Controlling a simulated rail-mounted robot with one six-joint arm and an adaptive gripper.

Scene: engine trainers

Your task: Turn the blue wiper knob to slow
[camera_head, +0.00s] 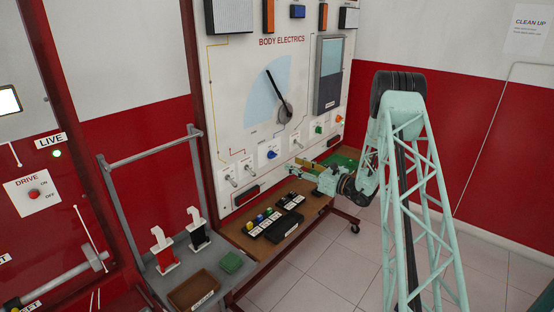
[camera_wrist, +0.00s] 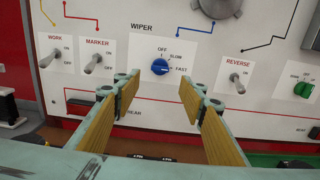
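The blue wiper knob (camera_wrist: 160,66) is on the white panel under the word WIPER, with OFF above it, SLOW at its upper right and FAST at its right. Which label its pointer faces is too small to tell surely. The knob also shows in the head view (camera_head: 271,154). My gripper (camera_wrist: 160,92) is open and empty in the wrist view. Its two yellow-padded fingers point at the panel, one on each side of the knob and lower, apart from it. In the head view my gripper (camera_head: 303,170) is close before the panel, right of the knob.
WORK (camera_wrist: 55,58) and MARKER (camera_wrist: 95,62) toggles are left of the knob; the REVERSE toggle (camera_wrist: 234,76) and a green knob (camera_wrist: 303,88) are right. A wooden shelf (camera_head: 232,232) with a black switch block (camera_head: 275,228) lies below the panel.

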